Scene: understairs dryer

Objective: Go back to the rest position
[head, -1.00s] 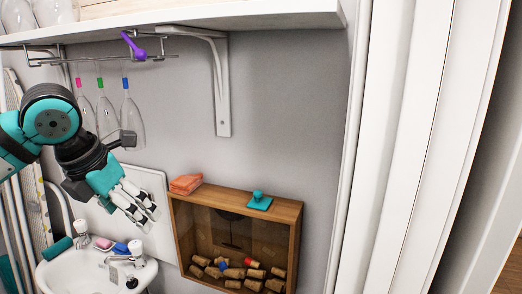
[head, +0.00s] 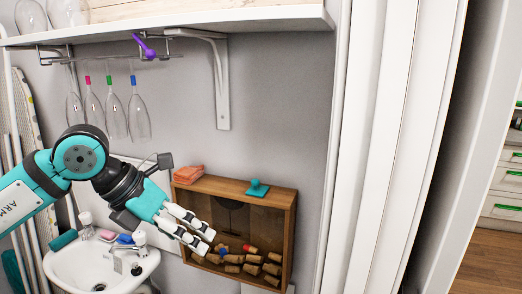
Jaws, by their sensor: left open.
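My left gripper (head: 203,240) is open, with its white fingers pointing down and to the right. It is in front of the left part of a wooden box (head: 291,210) with corks in it, and hides some of that part. I see nothing held between its fingers. My right gripper is not in the head view.
A sink (head: 75,268) with taps is below my left arm. An orange cloth (head: 188,174) and a teal stamp-like object (head: 257,189) lie on the box. Several glasses (head: 138,118) hang under a white shelf (head: 270,22). White door panels (head: 385,150) stand at right.

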